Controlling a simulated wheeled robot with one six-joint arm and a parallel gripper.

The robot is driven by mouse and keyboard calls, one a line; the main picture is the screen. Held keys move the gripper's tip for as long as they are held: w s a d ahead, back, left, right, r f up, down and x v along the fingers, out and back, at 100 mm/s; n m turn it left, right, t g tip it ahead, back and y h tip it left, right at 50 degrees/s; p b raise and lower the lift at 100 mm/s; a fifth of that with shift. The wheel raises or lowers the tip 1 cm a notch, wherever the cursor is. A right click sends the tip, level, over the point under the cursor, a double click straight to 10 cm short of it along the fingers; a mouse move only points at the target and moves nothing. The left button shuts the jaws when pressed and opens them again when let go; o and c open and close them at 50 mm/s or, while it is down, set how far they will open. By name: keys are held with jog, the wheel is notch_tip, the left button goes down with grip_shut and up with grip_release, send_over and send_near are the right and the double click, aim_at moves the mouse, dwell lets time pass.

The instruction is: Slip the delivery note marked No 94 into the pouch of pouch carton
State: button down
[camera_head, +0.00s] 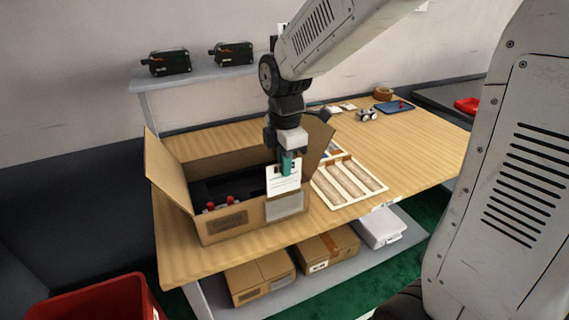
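The open pouch carton (230,218) stands on the left part of the table with its flaps up. Dark contents and red knobs show inside it. A pale grey pouch (285,207) is on the carton's front face, at the right. My gripper (287,165) points down over the carton's front right corner, its teal fingers shut on a white delivery note (283,184). The note hangs upright with its lower edge at the pouch's top edge. I cannot tell whether that edge is inside the pouch or in front of it. The note's number is too small to read.
A cream sectioned tray (343,187) lies right of the carton. A tape roll (383,92), a blue tray (394,107) and small metal parts (367,115) sit farther back. The table's right middle is clear. A red bin (95,300) stands at lower left.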

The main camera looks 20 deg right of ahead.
aim_at(285, 192)
jog(key=shift+f, duration=2.75)
dwell(0.8)
jog(key=c, duration=1.6)
grip_release()
jog(key=shift+r, duration=0.15)
notch_tip(285, 192, up, 8)
jog(key=shift+f, duration=0.2)
jog(key=shift+m, duration=0.5)
jog(key=s+d+r+m, duration=0.1)
jog(key=s+r+m, duration=0.2)
jog(key=s+m, duration=0.5)
jog(key=s+d+r+m+t, duration=0.1)
jog(key=s+d+r+m, duration=0.1)
jog(key=s+m, duration=0.7)
jog(key=s+r, duration=0.1)
jog(key=s, duration=0.4)
